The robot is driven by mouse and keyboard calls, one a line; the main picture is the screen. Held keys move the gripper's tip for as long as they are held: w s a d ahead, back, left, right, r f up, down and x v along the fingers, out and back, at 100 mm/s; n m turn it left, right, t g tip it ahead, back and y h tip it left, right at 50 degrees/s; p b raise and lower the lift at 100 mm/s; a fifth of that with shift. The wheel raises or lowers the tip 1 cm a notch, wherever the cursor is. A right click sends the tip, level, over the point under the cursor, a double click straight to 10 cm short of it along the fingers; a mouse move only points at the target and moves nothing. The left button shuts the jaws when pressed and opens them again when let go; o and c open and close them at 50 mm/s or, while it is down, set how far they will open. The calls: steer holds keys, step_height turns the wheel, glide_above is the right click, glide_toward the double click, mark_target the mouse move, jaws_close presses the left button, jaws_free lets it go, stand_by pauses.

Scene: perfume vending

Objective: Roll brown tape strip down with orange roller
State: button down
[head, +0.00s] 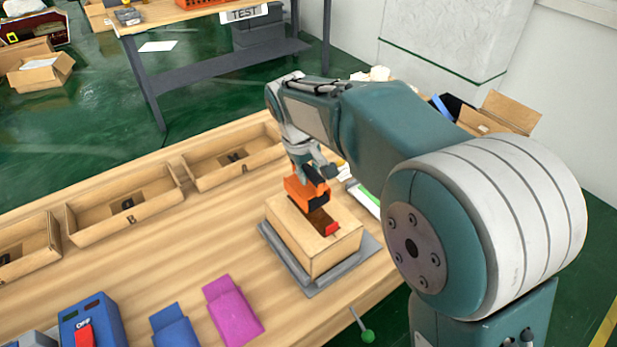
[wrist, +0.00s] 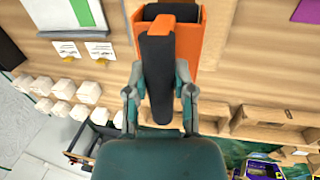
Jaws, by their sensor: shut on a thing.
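My gripper (wrist: 158,95) is shut on the orange roller (wrist: 188,35), which has a dark cylinder. In the head view the orange roller (head: 308,190) is just above or touching the top of a cardboard box (head: 311,248); I cannot tell which. The brown tape strip (head: 321,221) lies along the box top and shows in front of the roller, with a red piece (head: 331,229) at its near end. The roller hides the strip's far part. The box stands on a grey plate (head: 292,275) on the wooden table.
Wooden bins (head: 125,207) line the table's far left edge. A magenta piece (head: 232,308), a blue piece (head: 174,326) and a blue OFF box (head: 88,320) lie at the front. Bare wood lies between bins and box.

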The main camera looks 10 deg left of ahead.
steer(key=shift+r, duration=2.05)
